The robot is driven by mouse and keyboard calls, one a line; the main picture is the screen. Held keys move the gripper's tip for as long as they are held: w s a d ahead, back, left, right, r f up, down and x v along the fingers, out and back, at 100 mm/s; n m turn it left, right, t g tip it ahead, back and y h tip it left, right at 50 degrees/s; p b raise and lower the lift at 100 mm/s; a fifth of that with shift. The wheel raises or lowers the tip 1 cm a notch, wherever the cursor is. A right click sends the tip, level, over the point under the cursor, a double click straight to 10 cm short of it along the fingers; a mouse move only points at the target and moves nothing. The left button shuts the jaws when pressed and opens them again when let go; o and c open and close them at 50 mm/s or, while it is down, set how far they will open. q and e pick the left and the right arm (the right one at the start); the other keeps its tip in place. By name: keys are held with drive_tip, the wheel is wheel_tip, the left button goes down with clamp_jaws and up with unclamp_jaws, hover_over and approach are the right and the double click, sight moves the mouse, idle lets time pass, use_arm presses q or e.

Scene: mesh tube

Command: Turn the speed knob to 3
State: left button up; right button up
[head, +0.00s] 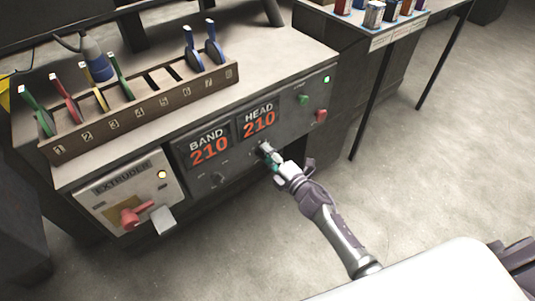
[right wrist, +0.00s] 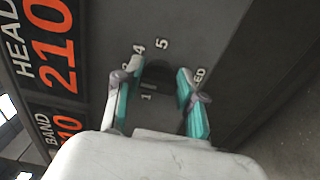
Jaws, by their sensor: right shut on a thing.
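The speed knob (right wrist: 156,74) is a dark round knob on the grey machine panel, below the HEAD display. In the right wrist view the numbers 1, 4 and 5 show around it; others are hidden by a finger. A pale mark shows on the knob's side near the 1, but I cannot tell its setting for sure. My right gripper (head: 267,154) reaches the panel from the lower right. In the right wrist view my right gripper (right wrist: 154,84) has one teal-tipped finger on each side of the knob, shut on it. My left gripper is not in view.
The BAND display (head: 209,151) and HEAD display (head: 258,120) both read 210. A second knob (head: 218,178) sits under BAND. Green and red buttons (head: 320,116) are at the panel's right. The extruder box (head: 130,193) has a red handle. A numbered tool rack (head: 150,113) stands on top.

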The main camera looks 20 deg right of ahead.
drive_tip(key=o, duration=1.2)
drive_tip(key=shift+c, duration=0.2)
drive_tip(key=v, duration=1.2)
